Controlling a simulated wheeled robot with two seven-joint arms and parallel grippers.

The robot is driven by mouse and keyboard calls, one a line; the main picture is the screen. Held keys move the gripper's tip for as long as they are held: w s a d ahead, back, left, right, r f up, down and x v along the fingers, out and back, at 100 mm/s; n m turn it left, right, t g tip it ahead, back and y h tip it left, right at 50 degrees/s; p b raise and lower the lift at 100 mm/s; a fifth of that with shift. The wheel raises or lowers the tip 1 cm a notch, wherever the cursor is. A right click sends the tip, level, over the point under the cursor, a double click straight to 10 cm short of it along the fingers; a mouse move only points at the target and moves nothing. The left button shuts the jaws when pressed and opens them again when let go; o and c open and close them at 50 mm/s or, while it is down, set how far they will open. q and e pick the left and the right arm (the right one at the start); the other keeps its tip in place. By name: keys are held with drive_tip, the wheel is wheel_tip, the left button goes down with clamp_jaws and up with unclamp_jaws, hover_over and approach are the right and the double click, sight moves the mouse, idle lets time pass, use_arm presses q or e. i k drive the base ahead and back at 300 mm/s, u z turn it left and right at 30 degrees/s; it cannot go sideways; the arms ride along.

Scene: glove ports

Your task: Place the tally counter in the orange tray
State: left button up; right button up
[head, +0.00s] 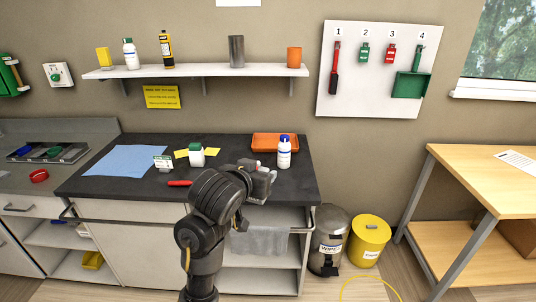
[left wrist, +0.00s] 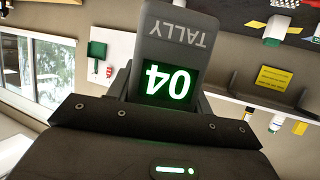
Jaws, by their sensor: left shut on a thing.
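The orange tray (head: 262,143) lies at the back right of the dark bench top; a white bottle with a blue cap (head: 284,157) stands in front of it and hides part of it. My left gripper (head: 262,181) is above the bench, nearer than the tray. It is shut on the grey tally counter (left wrist: 178,28), whose green display reads 04, upside down in the left wrist view. The counter is apart from the tray. In the head view the counter is small and hard to tell from the fingers. My right gripper is not in view.
A shelf (head: 205,72) with several containers hangs above. Bins stand right of the bench.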

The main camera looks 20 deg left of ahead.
sight(275, 142)
drive_tip(key=z, duration=0.4)
drive_tip(key=i, duration=0.9)
drive_tip(key=u, duration=0.4)
